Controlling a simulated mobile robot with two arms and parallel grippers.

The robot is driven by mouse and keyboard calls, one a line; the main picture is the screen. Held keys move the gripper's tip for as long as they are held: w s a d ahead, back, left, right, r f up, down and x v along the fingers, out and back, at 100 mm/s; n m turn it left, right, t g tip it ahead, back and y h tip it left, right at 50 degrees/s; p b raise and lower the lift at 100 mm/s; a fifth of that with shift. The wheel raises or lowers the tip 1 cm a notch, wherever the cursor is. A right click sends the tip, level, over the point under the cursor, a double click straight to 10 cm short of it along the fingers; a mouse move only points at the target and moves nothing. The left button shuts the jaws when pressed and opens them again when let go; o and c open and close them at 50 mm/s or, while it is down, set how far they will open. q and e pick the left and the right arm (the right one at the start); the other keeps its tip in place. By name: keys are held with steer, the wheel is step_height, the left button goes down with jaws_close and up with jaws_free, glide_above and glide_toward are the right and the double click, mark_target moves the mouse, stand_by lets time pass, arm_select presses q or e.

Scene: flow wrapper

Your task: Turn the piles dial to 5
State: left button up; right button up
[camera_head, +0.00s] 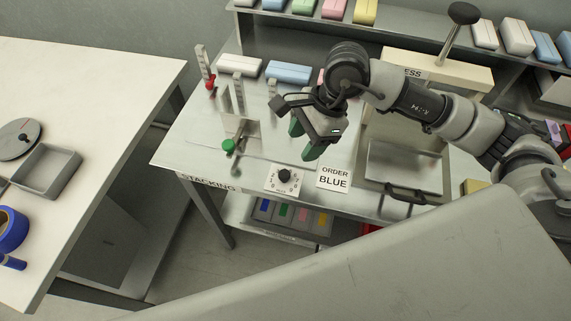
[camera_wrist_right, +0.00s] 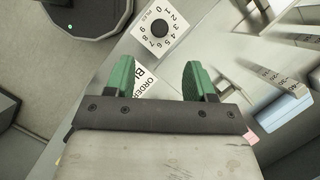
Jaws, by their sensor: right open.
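The piles dial is a black knob (camera_head: 284,175) on a white square plate with numbers around it, at the front edge of the metal table. It also shows in the right wrist view (camera_wrist_right: 158,28), where digits and the word PILES are readable; the knob's pointer setting is too small to tell. My right gripper (camera_head: 306,152) has green fingertips and is above the table, behind and a little right of the dial. In the right wrist view its fingers (camera_wrist_right: 157,78) are apart with nothing between them, and the dial lies beyond them. My left gripper is not in view.
An ORDER BLUE sign (camera_head: 334,178) stands right of the dial. A green-knobbed fixture (camera_head: 229,146) and a red-knobbed post (camera_head: 210,83) are to the left. A press (camera_head: 437,68) stands at the right. Wrapped blocks (camera_head: 289,73) lie at the back.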

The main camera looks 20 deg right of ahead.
mark_target(285, 173)
steer(key=p+x, duration=0.1)
steer(key=x, duration=0.8)
steer(key=shift+a+f, duration=0.2)
steer(key=shift+f, duration=0.1)
steer(key=c, duration=0.9)
steer(key=shift+s+m+t+b, duration=0.1)
steer(key=shift+m+t+b, duration=0.55)
steer(key=shift+m, duration=0.75)
steer(key=shift+m+t+b, duration=0.45)
steer(key=shift+m+b, duration=0.45)
steer(key=shift+m, duration=0.7)
